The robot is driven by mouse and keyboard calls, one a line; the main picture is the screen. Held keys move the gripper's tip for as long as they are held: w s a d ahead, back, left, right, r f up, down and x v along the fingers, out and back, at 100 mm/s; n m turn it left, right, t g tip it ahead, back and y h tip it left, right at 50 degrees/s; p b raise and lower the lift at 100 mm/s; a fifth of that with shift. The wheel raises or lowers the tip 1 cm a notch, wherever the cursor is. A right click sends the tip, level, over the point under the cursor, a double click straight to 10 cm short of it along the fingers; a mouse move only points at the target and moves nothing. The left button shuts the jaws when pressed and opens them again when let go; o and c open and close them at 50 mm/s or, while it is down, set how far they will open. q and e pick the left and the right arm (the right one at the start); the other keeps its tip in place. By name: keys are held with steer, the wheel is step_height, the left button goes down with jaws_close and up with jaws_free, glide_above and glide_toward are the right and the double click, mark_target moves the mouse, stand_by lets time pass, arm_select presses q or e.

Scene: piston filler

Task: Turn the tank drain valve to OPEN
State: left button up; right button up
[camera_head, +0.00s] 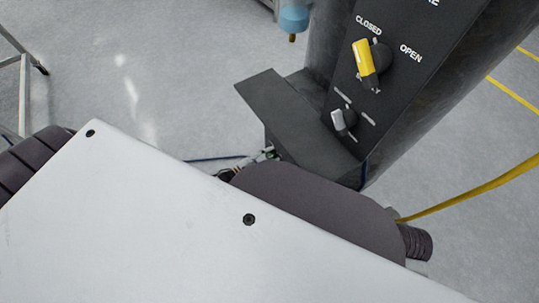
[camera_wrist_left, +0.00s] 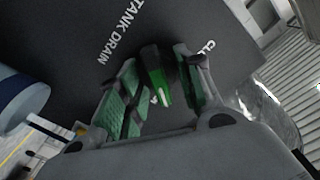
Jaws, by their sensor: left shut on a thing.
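The tank drain valve shows in the left wrist view as a green handle (camera_wrist_left: 156,74) on a dark panel (camera_wrist_left: 75,40) lettered TANK DRAIN. Part of a second label, starting CL, shows to the right of the handle. My left gripper (camera_wrist_left: 157,64) is shut on the green handle, one green-padded finger on each side. The rest of the lettering around the handle is hidden by the fingers. In the head view the green handle and the left fingers are hidden. My right gripper is in neither view.
In the head view a dark panel (camera_head: 408,85) carries a yellow handle (camera_head: 363,63) between CLOSED and OPEN labels, with a small light knob (camera_head: 339,122) below. A dark ledge (camera_head: 280,110) juts out left. A blue cylinder (camera_wrist_left: 22,98) stands left in the wrist view.

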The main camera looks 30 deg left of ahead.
arm_select(q)
steer(key=shift+f+m, duration=0.1)
steer(key=shift+m, duration=1)
steer(key=o, duration=1)
steer(key=shift+v, duration=6)
